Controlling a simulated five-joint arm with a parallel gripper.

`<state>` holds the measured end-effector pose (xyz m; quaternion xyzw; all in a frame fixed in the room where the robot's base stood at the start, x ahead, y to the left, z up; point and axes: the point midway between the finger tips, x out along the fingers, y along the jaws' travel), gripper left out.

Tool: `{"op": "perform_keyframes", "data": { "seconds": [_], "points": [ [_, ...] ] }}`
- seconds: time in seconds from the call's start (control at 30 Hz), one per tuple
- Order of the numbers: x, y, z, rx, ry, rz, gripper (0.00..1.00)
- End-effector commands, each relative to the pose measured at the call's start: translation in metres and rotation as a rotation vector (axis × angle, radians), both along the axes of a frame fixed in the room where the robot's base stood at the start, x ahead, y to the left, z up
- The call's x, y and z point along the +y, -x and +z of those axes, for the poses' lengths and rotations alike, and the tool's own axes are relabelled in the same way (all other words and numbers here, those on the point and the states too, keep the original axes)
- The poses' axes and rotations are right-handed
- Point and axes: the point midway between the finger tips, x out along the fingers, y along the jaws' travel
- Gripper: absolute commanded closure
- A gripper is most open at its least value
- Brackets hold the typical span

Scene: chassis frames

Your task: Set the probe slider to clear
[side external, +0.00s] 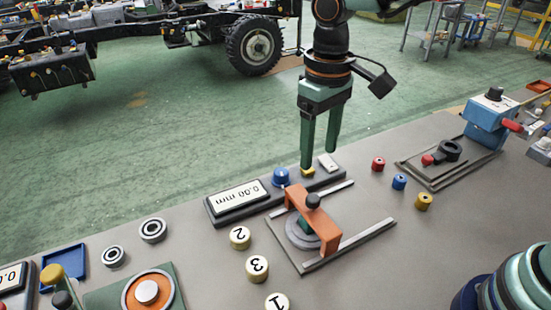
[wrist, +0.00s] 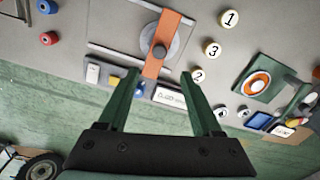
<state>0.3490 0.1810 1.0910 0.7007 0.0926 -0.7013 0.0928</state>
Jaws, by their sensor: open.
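What looks like the probe slider is an orange bridge (side external: 322,229) with a black knob (side external: 313,201), set across two parallel rails. It spans a grey disc (side external: 297,234) with a dark green piece under the bridge. In the wrist view the orange bridge (wrist: 168,33) lies ahead, its near end between my finger lines. My gripper (side external: 319,160) is open and empty, pointing down behind the bridge, above or behind the display unit. Its fingertips (wrist: 160,74) are apart from the knob. No clear mark shows on the rails.
A display unit (side external: 209,211) reading 0.00 mm stands behind the rails, with a blue button (side external: 281,177) and a white switch (side external: 327,162). Numbered discs 2 (side external: 240,237), 3 (side external: 257,268) and 1 (side external: 277,302) lie left. Small coloured cylinders (side external: 399,182) lie right.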

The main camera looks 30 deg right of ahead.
Motion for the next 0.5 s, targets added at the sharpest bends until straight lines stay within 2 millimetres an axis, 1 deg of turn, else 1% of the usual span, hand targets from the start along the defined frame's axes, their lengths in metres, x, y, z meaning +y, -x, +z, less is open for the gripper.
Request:
{"op": "perform_keyframes", "data": {
  "seconds": [0.17,0.4,0.5],
  "points": [
    [-0.001,0.001,-0.029,0.006,0.003,-0.001,0.34],
    [-0.001,0.001,-0.075,0.004,0.002,-0.001,0.34],
    [-0.002,0.001,-0.090,0.004,0.002,-0.001,0.34]
  ]
}}
